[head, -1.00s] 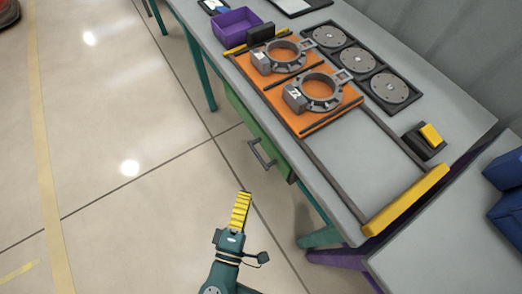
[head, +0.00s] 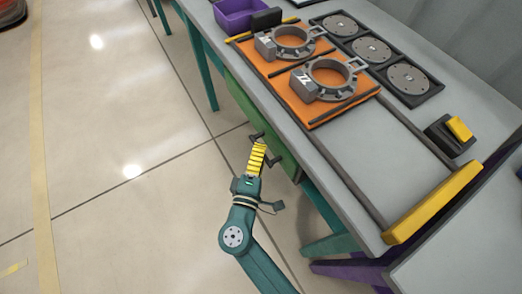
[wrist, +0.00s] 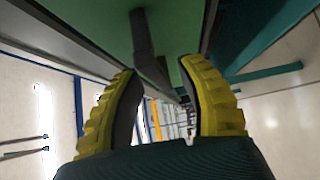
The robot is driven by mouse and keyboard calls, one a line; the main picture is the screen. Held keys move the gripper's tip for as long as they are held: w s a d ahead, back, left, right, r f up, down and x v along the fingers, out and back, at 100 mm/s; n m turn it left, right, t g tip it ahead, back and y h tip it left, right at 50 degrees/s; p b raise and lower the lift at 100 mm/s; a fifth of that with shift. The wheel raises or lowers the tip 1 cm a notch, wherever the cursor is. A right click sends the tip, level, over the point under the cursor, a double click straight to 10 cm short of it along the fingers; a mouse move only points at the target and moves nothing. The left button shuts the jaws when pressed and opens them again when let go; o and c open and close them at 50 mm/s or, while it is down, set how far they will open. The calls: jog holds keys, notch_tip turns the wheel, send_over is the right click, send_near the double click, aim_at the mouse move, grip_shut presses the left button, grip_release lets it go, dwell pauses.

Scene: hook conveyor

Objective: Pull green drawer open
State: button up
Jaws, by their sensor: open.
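The green drawer (head: 277,139) sits under the grey table's front edge, and its front also shows in the wrist view (wrist: 95,22). Its dark bar handle (head: 254,136) is partly hidden behind my gripper in the head view. My gripper (head: 261,146) has yellow fingers and is at the handle. In the wrist view my gripper (wrist: 162,85) is open, with the fingers apart and the dark handle (wrist: 143,40) running between them. I cannot tell whether a finger touches the handle. The drawer looks shut.
On the grey table (head: 355,147) are an orange board (head: 330,112) with metal ring parts, a dark tray with round discs (head: 371,48), a purple bin (head: 237,13) and a yellow bar (head: 434,203). Teal table legs stand near the drawer.

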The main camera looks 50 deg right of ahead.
jog(key=shift+w+d, duration=0.25)
jog(key=shift+d, duration=0.35)
jog(key=shift+c, duration=0.2)
grip_shut()
jog(key=shift+a, duration=0.1)
